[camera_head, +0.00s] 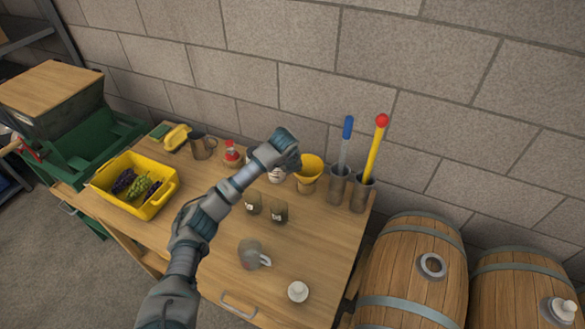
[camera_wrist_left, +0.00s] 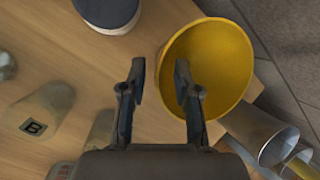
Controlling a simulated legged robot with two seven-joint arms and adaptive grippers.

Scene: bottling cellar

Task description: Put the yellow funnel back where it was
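The yellow funnel (camera_head: 312,166) sits upright, wide mouth up, on a small brownish holder (camera_head: 306,187) at the back right of the wooden table. My left gripper (camera_head: 295,160) is just left of the funnel at rim height. In the left wrist view the gripper (camera_wrist_left: 158,85) is open, with nothing shut between its fingers. The funnel (camera_wrist_left: 222,50) shows there with its near rim between the fingers: one finger overlaps its mouth, the other is outside. I cannot tell whether they touch it. The funnel's spout is hidden. My right gripper is not in view.
Grey cylinders (camera_head: 338,186) with a blue-topped and a red-topped rod stand right of the funnel. Dark jars (camera_head: 279,212), a glass mug (camera_head: 250,253) and a white stopper (camera_head: 298,291) stand nearer. A yellow crate (camera_head: 165,196) of grapes is left. Barrels (camera_head: 415,265) stand right.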

